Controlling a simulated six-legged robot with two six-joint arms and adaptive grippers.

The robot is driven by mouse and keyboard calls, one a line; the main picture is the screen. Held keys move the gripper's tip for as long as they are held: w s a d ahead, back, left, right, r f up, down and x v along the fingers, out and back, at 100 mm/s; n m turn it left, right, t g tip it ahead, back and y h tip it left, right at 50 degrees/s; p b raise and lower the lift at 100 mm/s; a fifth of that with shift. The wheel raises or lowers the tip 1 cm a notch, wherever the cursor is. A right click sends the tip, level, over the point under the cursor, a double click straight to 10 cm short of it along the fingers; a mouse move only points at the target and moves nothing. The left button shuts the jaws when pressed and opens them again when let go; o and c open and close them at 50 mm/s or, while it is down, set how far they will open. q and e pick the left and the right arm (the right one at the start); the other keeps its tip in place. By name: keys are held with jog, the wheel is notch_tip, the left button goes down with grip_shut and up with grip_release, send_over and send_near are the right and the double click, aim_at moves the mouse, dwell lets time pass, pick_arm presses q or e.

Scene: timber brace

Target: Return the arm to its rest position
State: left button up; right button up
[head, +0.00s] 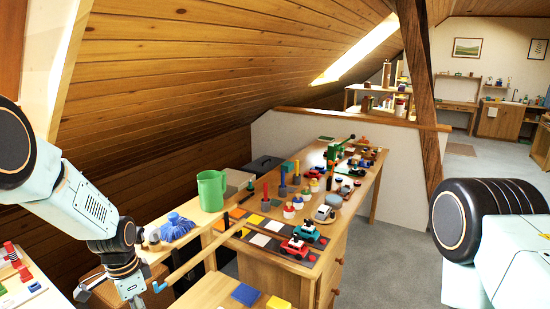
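My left arm comes in from the left and hangs down toward the bottom edge. Its gripper (143,296) is at the lower left, partly cut off by the frame, and whether its fingers are open or shut does not show. A thin wooden rod (205,256) slants up and right from beside this gripper toward the table. I cannot tell whether the gripper touches it. My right arm shows only as a black joint and pale link at the right edge; its gripper is out of view.
A long wooden table (272,262) holds toy cars, coloured tiles and cups. A green pitcher (212,190) and a blue item (177,228) stand near the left arm. A slanting timber brace (421,95) rises by a low white wall (290,140). Grey floor (395,255) is open to the right.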

pick_arm(q)
jog(key=s+d+f+n, duration=0.2)
jog(key=s+d+f, duration=0.2)
jog(key=s+f, duration=0.45)
jog(key=s+d+f+n, duration=0.15)
jog(key=s+n, duration=0.25)
jog(key=s, duration=1)
jog(key=s+d+f+n, duration=0.1)
jog(key=s+d+n, duration=0.25)
jog(key=s, duration=0.95)
notch_tip(320, 180, down, 19)
jog(key=a+b, duration=0.1)
jog(key=b, duration=1.7)
jog(key=shift+w+b, duration=0.15)
jog(key=shift+b, duration=0.15)
jog(key=shift+a+r+n, duration=0.1)
jog(key=shift+r+n, duration=0.05)
jog(key=shift+n, duration=0.1)
